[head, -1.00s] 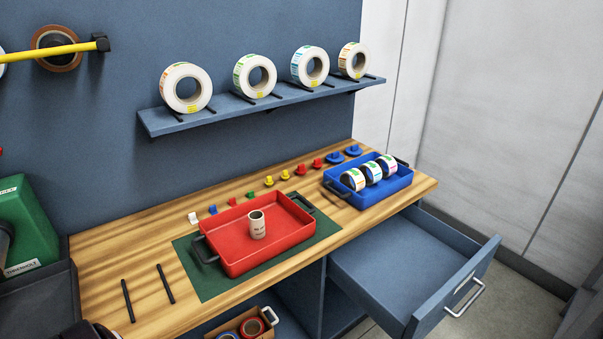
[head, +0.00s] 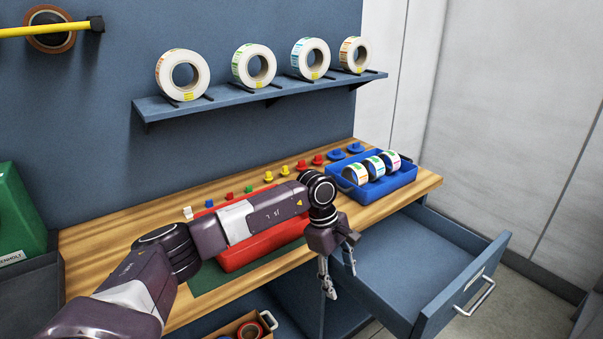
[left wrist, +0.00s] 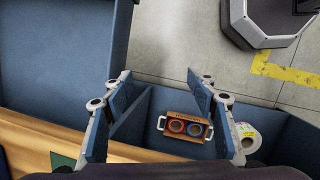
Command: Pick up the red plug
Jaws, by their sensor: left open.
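Red plugs stand in the row of coloured plugs along the back of the wooden bench in the head view. A small red plug (head: 229,196) is between a blue and a green one. Two larger red plugs (head: 301,165) (head: 317,160) stand further right, between yellow and blue ones. My left gripper (head: 340,279) is open and empty, pointing down in front of the bench near the open drawer, apart from the plugs. The left wrist view shows its parted fingers (left wrist: 166,85) and no plug. My right gripper is not in view.
My left arm crosses over the red tray (head: 265,243), hiding much of it. A blue tray (head: 398,180) with several label rolls stands at the right. The open drawer (head: 405,260) juts out. A shelf (head: 225,99) with rolls hangs above. A box (left wrist: 185,128) holds rolls below.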

